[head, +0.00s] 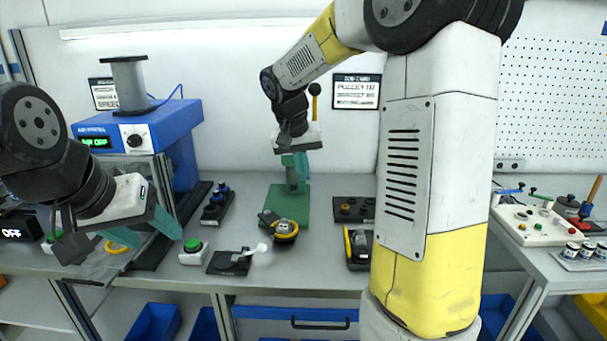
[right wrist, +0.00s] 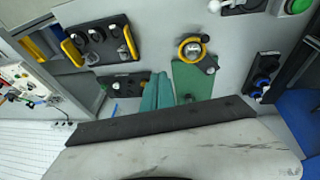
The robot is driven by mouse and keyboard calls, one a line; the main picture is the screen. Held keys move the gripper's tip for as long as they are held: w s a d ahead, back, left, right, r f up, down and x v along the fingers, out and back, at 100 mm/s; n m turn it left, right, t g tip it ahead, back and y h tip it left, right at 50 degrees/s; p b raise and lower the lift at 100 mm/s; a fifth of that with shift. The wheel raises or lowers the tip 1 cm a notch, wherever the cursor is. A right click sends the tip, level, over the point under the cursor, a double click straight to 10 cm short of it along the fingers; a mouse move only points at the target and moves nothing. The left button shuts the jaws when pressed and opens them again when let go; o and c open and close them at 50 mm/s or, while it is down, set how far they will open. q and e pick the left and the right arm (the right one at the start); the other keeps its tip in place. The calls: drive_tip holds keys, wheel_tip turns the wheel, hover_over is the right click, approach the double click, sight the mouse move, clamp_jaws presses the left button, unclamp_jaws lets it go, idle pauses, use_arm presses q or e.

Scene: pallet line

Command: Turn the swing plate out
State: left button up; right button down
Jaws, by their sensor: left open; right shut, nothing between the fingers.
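A green press base (head: 289,208) stands mid-bench, with its post partly hidden behind my right gripper. A small dark plate (head: 268,217), which looks like the swing plate, sits at its front with a yellow-ringed round part (head: 285,230). The plate (right wrist: 209,64) and ring (right wrist: 192,47) also show in the right wrist view, beside the green base (right wrist: 194,82). My right gripper (head: 295,172) is shut and empty, above the base and behind the plate, apart from it. Its teal fingers (right wrist: 157,90) lie together. My left gripper (head: 122,236) is open over the bench's left side.
A blue machine (head: 150,125) stands at the back left. A green button (head: 193,246) and a black plate with a white lever (head: 232,261) lie at the front. Dark trays (head: 352,209) stand right of the press. My right arm hides part of the bench there.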

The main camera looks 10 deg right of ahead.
drive_tip(key=shift+s+d+r, duration=0.2)
drive_tip(key=shift+s+d, duration=0.05)
drive_tip(key=shift+s, duration=0.35)
drive_tip(key=shift+s+d+r, duration=0.15)
drive_tip(key=shift+s+d, duration=0.05)
drive_tip(key=shift+s, duration=0.35)
drive_tip(key=s+a+r+n+t+y, duration=0.1)
drive_tip(key=s+y, duration=0.1)
drive_tip(key=s, duration=0.9)
drive_tip(key=s+r+n+t+y, duration=0.1)
drive_tip(key=s+n+t+y, duration=0.1)
drive_tip(key=s, duration=0.9)
drive_tip(key=shift+s+a+r+y, duration=0.3)
drive_tip(key=shift+s+a+y, duration=0.05)
drive_tip(key=shift+s+y, duration=0.05)
